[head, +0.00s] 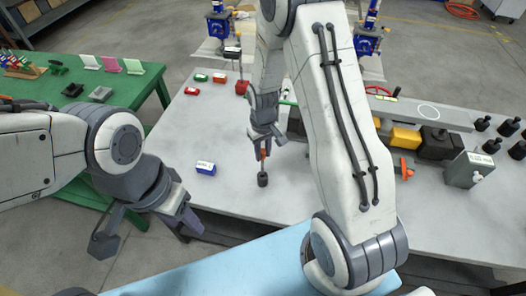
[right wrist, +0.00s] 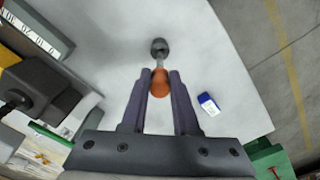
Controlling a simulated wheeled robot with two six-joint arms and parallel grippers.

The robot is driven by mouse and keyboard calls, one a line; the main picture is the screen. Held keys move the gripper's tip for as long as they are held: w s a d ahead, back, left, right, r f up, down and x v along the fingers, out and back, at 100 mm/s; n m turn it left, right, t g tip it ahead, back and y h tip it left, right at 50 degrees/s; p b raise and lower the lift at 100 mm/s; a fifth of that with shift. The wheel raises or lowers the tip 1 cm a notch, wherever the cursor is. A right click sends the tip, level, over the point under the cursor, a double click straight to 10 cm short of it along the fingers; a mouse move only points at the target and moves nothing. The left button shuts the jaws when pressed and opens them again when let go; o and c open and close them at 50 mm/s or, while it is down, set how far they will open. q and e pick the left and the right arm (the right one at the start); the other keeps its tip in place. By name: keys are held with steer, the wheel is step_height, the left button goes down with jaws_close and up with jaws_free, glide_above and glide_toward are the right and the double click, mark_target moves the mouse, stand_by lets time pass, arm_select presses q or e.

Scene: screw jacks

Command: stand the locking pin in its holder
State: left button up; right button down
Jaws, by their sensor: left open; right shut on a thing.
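The locking pin, with an orange grip (right wrist: 158,84) and a thin pale shaft, is between the fingers of my right gripper (right wrist: 160,73), which is shut on it. In the head view the orange grip (head: 263,155) shows just below my right gripper (head: 267,142). A small dark round holder (right wrist: 159,46) is at the shaft's far end; it also shows in the head view (head: 263,180). The shaft lines up with it, but I cannot tell how deep the tip sits in it. My left gripper (head: 150,228) is open and empty at the lower left.
A blue-and-white labelled box (head: 205,168) lies left of the holder on the grey table (head: 225,215). At the right are a yellow block (head: 405,139), an orange part (head: 406,168), a grey labelled box (head: 468,170) and dark knobs. A green table (head: 135,100) stands left.

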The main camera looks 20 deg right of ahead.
steer(key=shift+f+b, duration=2.05)
steer(key=shift+f, duration=0.85)
steer(key=c, duration=0.6)
jaws_free()
step_height(320, 180, up, 10)
steer(key=shift+r+b, duration=0.25)
steer(key=shift+b, duration=0.55)
